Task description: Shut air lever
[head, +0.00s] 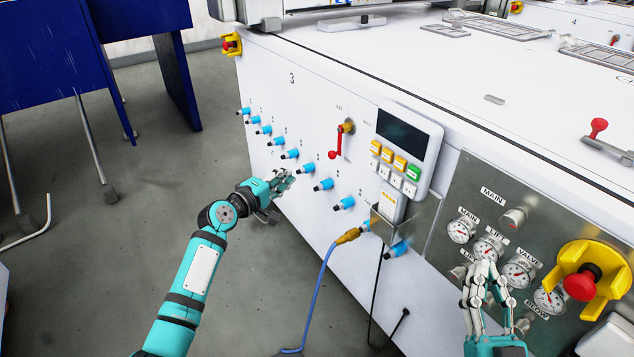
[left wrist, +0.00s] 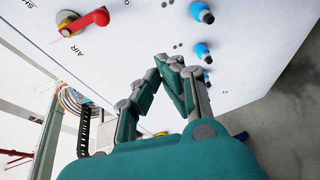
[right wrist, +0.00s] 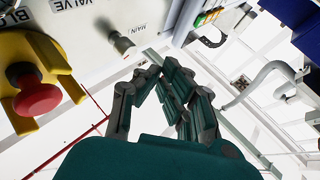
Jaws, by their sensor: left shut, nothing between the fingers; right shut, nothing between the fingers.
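The air lever (head: 336,152) is a red handle on a brass valve on the white front panel, left of the keypad unit. In the head view its handle hangs down from the valve. It also shows in the left wrist view (left wrist: 84,22), at the upper left, with part of the word AIR beside it. My left gripper (head: 287,180) is shut and empty in front of the panel, below and left of the lever and apart from it. My right gripper (head: 484,270) is shut and empty in front of the gauge panel.
Blue fittings (head: 307,168) run in a row along the white panel. A yellow and red emergency stop (head: 580,283) stands out near my right gripper. Grey floor is open at left.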

